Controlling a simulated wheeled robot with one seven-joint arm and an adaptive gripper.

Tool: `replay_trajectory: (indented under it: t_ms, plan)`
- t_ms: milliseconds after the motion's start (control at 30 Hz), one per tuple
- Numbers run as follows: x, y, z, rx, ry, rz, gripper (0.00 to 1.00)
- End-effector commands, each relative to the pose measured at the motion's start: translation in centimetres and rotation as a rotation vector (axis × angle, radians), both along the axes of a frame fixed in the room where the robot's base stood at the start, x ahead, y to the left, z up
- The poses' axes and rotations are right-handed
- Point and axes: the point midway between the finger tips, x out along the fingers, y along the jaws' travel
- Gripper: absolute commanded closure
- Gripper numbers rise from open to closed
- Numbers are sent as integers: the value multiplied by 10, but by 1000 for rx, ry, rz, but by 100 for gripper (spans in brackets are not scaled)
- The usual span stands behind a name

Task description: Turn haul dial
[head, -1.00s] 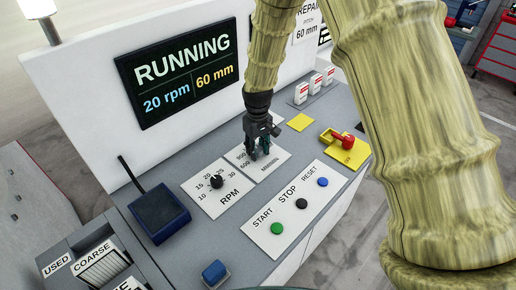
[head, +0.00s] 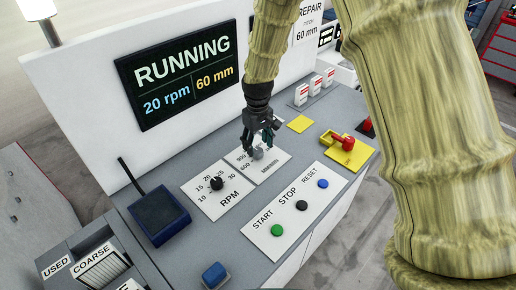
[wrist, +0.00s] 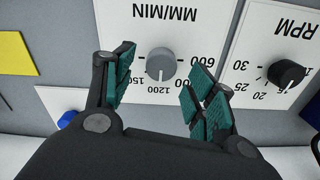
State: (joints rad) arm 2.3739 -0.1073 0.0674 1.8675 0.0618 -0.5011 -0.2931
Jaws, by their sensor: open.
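The haul dial is the grey knob (wrist: 161,64) on the white MM/MIN plate (wrist: 215,20), with numbers such as 600, 900 and 1200 around it. In the head view the grey knob (head: 257,154) shows just below my fingertips. My gripper (wrist: 158,92) is open, with one green-padded finger on each side of the knob and visible gaps on both sides. In the head view my gripper (head: 260,140) points down over the plate. Contact with the knob is not visible.
A black RPM knob (head: 216,183) sits close by on the left. The START (head: 277,230), STOP (head: 302,205) and RESET (head: 323,183) buttons are in front. A red switch handle (head: 343,141) is at right. The screen (head: 180,75) reads RUNNING, 20 rpm, 60 mm.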

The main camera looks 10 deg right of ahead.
Motion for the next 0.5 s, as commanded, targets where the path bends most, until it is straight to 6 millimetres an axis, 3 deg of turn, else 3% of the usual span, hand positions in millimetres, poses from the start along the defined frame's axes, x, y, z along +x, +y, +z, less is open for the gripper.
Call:
replay_trajectory:
  t_ms: [300, 500]
  plan:
    - [1, 0, 59, 1, -3, -2, 44]
    - [1, 0, 81, 1, -2, -1, 44]
